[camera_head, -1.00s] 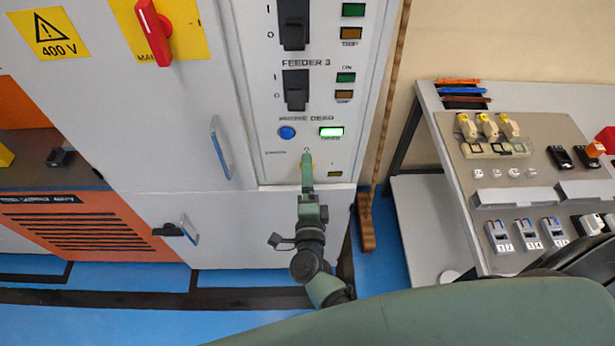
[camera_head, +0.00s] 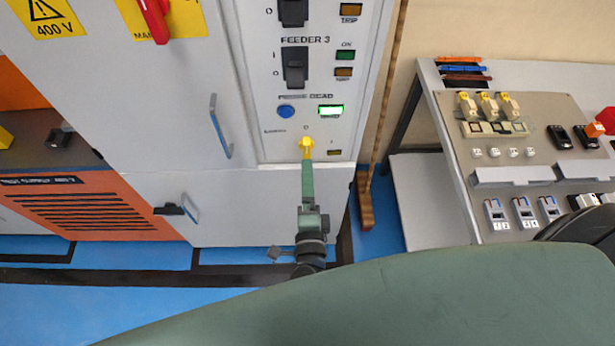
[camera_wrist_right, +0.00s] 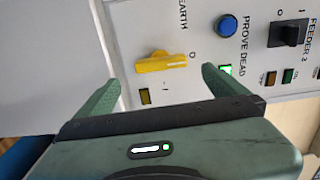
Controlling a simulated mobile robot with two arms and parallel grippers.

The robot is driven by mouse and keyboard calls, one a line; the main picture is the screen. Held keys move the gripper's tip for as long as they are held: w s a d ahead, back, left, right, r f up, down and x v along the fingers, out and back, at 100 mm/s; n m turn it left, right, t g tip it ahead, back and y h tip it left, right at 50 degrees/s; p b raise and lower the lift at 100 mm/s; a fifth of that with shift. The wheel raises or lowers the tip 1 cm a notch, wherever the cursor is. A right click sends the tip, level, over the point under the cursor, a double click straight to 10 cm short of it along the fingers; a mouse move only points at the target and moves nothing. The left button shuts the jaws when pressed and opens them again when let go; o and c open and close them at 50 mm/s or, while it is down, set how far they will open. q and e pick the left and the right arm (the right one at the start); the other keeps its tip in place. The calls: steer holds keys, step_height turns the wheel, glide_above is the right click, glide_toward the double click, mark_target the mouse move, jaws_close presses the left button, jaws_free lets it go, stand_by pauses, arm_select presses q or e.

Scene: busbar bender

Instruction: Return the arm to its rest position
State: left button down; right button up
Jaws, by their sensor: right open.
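My right gripper (camera_head: 308,170) is open in front of the cabinet's lower control panel, its fingers pointing up toward the panel in the head view. The yellow EARTH knob (camera_head: 306,147) is just beyond the fingertips. In the right wrist view, my right gripper (camera_wrist_right: 160,77) has its two green fingers spread wide. The yellow knob (camera_wrist_right: 160,62) shows between and beyond them, apart from both. One end of the knob faces the 0 mark. My left gripper is not in view.
The panel holds a blue PROVE DEAD button (camera_head: 286,112), a lit green indicator (camera_head: 331,111) and a black FEEDER 3 switch (camera_head: 295,67). A grey bench (camera_head: 425,190) with switches and padlocks stands at right. A brown pole (camera_head: 380,120) leans between. Blue floor (camera_head: 100,310) is open at lower left.

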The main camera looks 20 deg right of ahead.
stand_by(0.3)
steer(key=s+a+f+n+g+y+b, duration=0.1)
steer(key=s+f+n+g+y, duration=0.15)
steer(key=f+n, duration=0.45)
steer(key=s+a+f+n+g+y, duration=0.1)
steer(key=s+f+n+g+y, duration=0.2)
steer(key=f, duration=0.8)
steer(key=s+a+f+n+g+y+b, duration=0.15)
steer(key=s+f+n, duration=0.35)
steer(key=f, duration=0.5)
arm_select(q)
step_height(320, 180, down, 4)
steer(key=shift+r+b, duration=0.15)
steer(key=shift+b, duration=0.45)
arm_select(e)
steer(key=s+d+f+n+g, duration=0.3)
steer(key=s+d+f, duration=0.1)
steer(key=s, duration=0.4)
steer(key=s+d+f+n+g+h, duration=0.1)
steer(key=s+d+f+n+g, duration=0.1)
steer(key=s+d+f, duration=0.3)
steer(key=s+d+f+n+g+h, duration=0.1)
steer(key=s+d+f+n+g, duration=0.2)
steer(key=s+f, duration=0.5)
steer(key=s+d+g, duration=0.1)
steer(key=s+d, duration=0.1)
steer(key=s, duration=0.2)
steer(key=shift+d+f+n, duration=0.15)
steer(key=shift+n, duration=0.15)
